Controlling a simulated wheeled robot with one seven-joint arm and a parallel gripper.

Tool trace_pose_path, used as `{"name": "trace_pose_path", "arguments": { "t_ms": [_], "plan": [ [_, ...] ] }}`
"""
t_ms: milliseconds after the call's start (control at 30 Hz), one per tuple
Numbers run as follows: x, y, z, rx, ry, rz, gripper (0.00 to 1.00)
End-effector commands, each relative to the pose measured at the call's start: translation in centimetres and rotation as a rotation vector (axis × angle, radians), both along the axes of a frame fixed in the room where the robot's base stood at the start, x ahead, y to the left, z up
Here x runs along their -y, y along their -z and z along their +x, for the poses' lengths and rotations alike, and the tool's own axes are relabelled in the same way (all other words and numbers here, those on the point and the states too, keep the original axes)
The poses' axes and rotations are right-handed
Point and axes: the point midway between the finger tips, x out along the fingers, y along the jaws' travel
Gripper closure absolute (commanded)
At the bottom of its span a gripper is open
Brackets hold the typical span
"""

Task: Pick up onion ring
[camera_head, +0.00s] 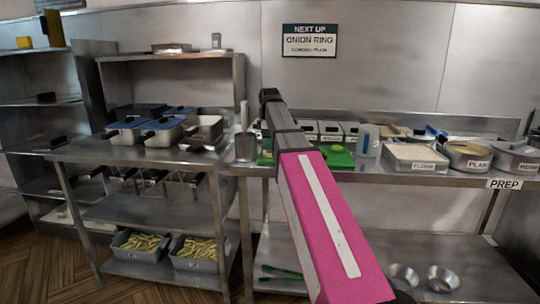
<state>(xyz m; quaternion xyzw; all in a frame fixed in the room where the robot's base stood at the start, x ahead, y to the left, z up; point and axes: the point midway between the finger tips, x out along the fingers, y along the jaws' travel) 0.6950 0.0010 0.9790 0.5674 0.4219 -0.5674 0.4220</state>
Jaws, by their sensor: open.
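I cannot make out an onion ring; it may be hidden behind my arm or too small to tell. A wall sign (309,40) reads "NEXT UP ONION RING". My gripper (270,95) is the small dark end of my arm, above the back of the prep counter, and holds nothing I can see. Its fingers are too small to show clearly. My pink arm link crosses the counter and hides part of a green board (341,159). A small light-green item (337,148) lies on that board, right of my arm.
On the counter (440,178), right of my arm, stand a tray labelled FLOUR (415,158), a round pan labelled PLAIN (467,155) and another pan (513,158). A metal cup (246,147) stands left of my arm. Fryers (165,131) stand further left, fries bins (139,246) below.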

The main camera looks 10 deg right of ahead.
Motion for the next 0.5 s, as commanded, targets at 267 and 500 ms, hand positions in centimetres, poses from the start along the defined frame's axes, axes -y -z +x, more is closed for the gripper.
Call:
{"name": "trace_pose_path", "arguments": {
  "t_ms": [267,500],
  "plan": [
    [-0.3,3.6,-0.5,-0.001,0.000,0.000,0.06],
    [-0.3,3.9,-0.4,0.000,0.000,0.000,0.06]
  ]
}}
